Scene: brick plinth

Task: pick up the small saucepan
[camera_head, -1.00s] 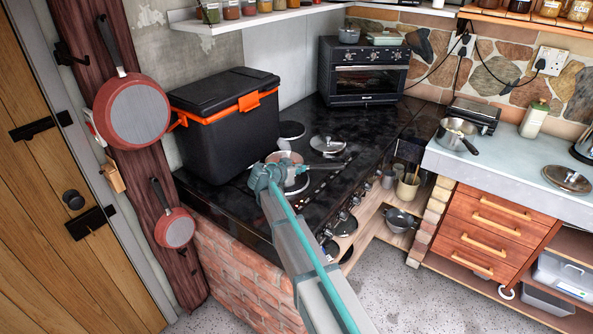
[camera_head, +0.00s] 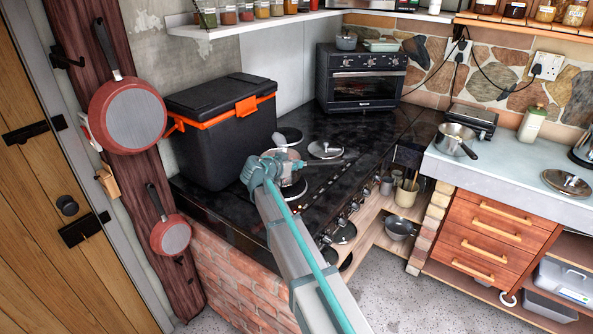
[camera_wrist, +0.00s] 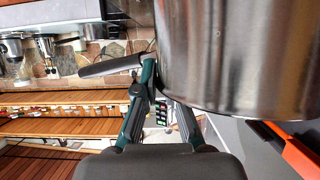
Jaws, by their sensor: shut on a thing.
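The small saucepan shows in the head view as a small pan (camera_head: 281,153) over the back-left part of the hob, partly hidden by my gripper (camera_head: 266,166). In the wrist view its shiny steel wall (camera_wrist: 235,60) fills the upper right, and its dark handle (camera_wrist: 108,66) points left. My gripper (camera_wrist: 168,88) is shut on the saucepan where the handle meets the wall. In the head view the pan appears a little above the hob plate (camera_head: 292,188). Its inside is not clearly visible.
A black cooler box (camera_head: 222,130) stands close left of my gripper. A pan lid (camera_head: 325,149) lies on the hob (camera_head: 225,210), with a black oven (camera_head: 360,78) behind. Another saucepan (camera_head: 456,139) stands on the right counter. Two pans hang at left.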

